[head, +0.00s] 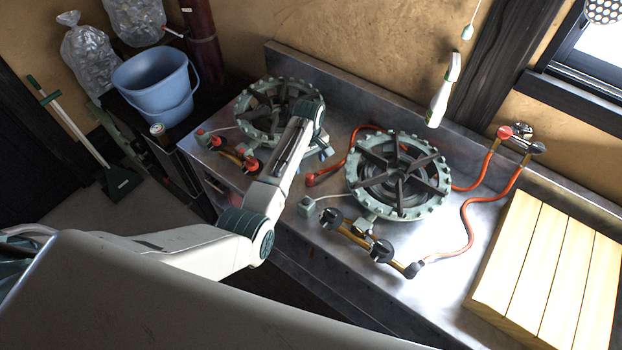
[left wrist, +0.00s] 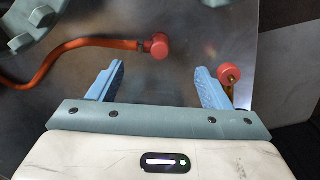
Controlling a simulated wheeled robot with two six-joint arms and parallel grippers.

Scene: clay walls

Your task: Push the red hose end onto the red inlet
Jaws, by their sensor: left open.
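The red hose end (head: 311,179) lies on the steel counter at the tip of an orange-red hose. In the left wrist view the hose end (left wrist: 158,45) is just beyond the fingertips, centred between them and not touched. My left gripper (left wrist: 160,69) is open and empty; in the head view the gripper (head: 325,151) is over the counter between the two burners, its fingers partly hidden. What looks like the red inlet (head: 252,164) is on the brass pipe of the left burner. A red round part on brass (left wrist: 229,74) shows beside the right finger in the left wrist view.
The right burner (head: 398,176) stands close to the hose end, the left burner (head: 268,112) behind my arm. Another hose (head: 466,222) runs to a black end (head: 412,268) by the right burner. A wooden slatted board (head: 540,265) covers the counter's right.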

